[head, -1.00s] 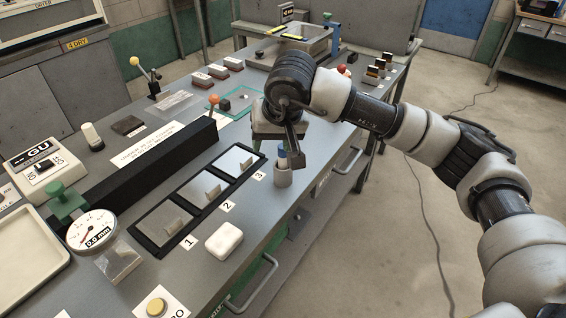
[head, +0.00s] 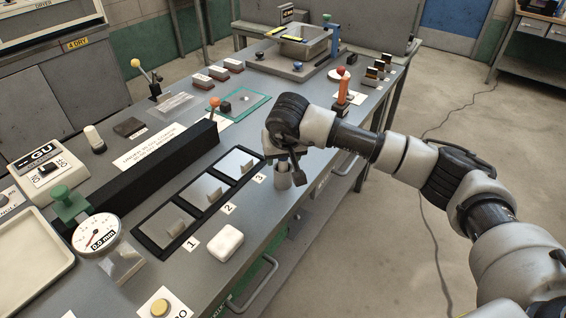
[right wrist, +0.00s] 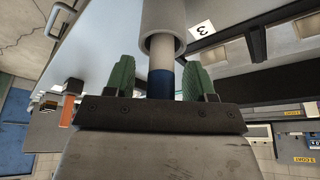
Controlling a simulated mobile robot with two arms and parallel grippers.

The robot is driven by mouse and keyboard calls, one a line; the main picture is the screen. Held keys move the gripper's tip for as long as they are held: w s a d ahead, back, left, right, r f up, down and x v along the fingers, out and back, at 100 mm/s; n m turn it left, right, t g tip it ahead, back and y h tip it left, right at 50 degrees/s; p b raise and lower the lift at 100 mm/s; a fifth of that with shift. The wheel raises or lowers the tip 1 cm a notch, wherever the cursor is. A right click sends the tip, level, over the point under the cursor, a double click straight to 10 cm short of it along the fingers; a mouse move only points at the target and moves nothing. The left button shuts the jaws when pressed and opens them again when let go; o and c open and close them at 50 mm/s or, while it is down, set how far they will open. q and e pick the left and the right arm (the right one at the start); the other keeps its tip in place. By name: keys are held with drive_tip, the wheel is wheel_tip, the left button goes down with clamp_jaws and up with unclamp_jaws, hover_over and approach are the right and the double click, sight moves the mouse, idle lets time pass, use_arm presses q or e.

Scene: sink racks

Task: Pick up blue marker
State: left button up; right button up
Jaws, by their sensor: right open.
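The blue marker (right wrist: 160,83) stands in a light grey cup (head: 283,181) at the table's front edge, beside the label 3. In the right wrist view the cup (right wrist: 163,25) hides one end of the marker; its pale barrel and blue end show outside. My right gripper (right wrist: 158,72) is open, with its green fingers on either side of the blue end and small gaps visible. In the head view the right gripper (head: 284,162) is just above the cup and hides the marker. My left gripper is not in view.
A black tray (head: 163,248) with three numbered plates lies left of the cup. A white block (head: 226,243) sits near the front edge. An orange-handled tool (head: 343,90) stands upright behind the arm. The floor on the right is mostly clear.

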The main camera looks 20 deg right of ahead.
drive_tip(key=shift+f, duration=0.15)
clamp_jaws()
wheel_tip(320, 180, up, 10)
drive_tip(key=shift+r+b, duration=0.1)
drive_tip(key=shift+b, duration=0.65)
